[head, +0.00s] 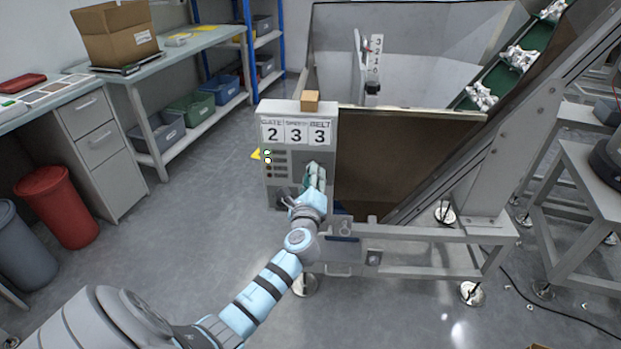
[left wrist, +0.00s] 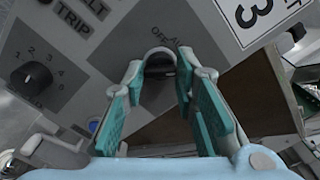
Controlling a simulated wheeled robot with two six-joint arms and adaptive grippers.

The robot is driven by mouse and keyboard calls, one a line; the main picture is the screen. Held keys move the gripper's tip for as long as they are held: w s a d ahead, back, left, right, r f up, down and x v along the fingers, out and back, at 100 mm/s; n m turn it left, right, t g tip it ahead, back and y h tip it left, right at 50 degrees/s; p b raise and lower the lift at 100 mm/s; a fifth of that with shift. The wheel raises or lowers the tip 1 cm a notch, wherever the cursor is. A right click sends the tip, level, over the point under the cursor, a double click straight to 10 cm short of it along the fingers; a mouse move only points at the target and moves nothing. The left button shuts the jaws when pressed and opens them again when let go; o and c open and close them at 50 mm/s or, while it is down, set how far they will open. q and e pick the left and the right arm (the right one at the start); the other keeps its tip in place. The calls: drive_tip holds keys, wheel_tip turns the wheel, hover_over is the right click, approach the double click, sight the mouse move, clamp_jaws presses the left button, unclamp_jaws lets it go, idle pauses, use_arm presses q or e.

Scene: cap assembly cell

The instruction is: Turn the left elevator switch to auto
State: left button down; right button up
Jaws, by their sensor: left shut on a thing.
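The elevator's grey control panel (head: 268,192) stands upright at the left end of the hopper, with "2 3 3" on its front. My left gripper (head: 315,172) is at the panel's lower right part and hides the switch there in the head view. In the left wrist view, a dark rotary switch (left wrist: 160,70) has "OFF" and a partly hidden "AU..." lettered beside it. My left gripper (left wrist: 159,76) is shut on this switch, one finger on each side. Which mark the switch points to cannot be told. My right gripper is not in view.
A second black knob (left wrist: 32,77) with a numbered scale sits left of the switch, near "TRIP" lettering. A small cardboard box (head: 310,101) rests on the panel's top.

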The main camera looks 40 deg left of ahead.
use_arm(q)
drive_tip(key=shift+f+n+b, duration=0.2)
drive_tip(key=shift+n+b, duration=1.15)
drive_tip(key=shift+n, duration=2.65)
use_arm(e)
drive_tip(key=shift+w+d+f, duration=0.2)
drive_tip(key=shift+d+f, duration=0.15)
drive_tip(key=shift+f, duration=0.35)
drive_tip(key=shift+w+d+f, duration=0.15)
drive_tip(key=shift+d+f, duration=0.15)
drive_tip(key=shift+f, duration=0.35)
use_arm(q)
drive_tip(key=c, duration=1.5)
unclamp_jaws()
drive_tip(key=shift+d, duration=0.1)
drive_tip(key=shift+o, duration=1)
drive_tip(key=shift+r, duration=0.15)
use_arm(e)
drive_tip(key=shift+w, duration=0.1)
